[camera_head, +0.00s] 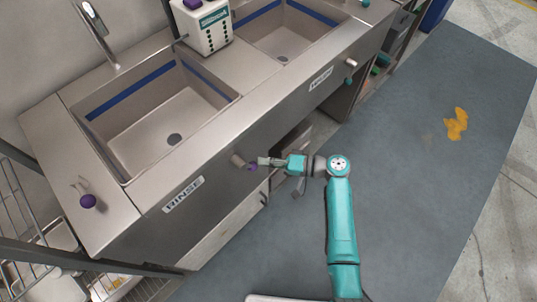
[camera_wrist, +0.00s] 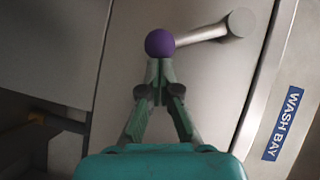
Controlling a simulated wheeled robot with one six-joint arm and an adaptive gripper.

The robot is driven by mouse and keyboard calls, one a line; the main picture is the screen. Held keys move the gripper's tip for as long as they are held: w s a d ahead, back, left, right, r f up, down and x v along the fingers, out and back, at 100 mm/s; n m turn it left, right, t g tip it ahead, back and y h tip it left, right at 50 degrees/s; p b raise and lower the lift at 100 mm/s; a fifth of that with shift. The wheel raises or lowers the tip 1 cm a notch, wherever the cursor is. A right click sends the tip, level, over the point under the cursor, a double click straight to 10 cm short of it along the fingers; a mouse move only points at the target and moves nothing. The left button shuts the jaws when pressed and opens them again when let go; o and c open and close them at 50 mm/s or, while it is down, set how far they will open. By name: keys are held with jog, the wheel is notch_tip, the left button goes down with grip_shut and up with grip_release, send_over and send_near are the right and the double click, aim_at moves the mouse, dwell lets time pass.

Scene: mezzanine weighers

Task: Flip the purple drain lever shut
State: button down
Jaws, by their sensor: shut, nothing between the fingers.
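The purple drain lever sticks out from the steel sink front, right of the RINSE label. Its ball knob (camera_head: 252,167) is just left of my gripper (camera_head: 263,161) in the head view. In the wrist view the purple knob (camera_wrist: 160,43) is at the end of a grey rod running right to a round pivot (camera_wrist: 238,22). My gripper (camera_wrist: 160,68) is shut and empty, its fingertips at the near side of the knob. They look touching or nearly so; I cannot tell which. The fingertips hide a little of the knob's lower edge.
The RINSE sink basin (camera_head: 158,120) lies above the lever. Another purple ball (camera_head: 88,201) sits on the left counter. A teal-knobbed lever (camera_head: 348,81) is on the front farther right. A white box (camera_head: 205,28) stands between the basins.

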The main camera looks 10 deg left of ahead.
jog(key=shift+s+a+f+m+y, duration=0.65)
jog(key=shift+s+f+m, duration=0.1)
jog(key=shift+s+m, duration=0.15)
jog(key=shift+s+a+f+m+y, duration=0.65)
jog(key=shift+s+f+m, duration=0.15)
jog(key=shift+m, duration=0.1)
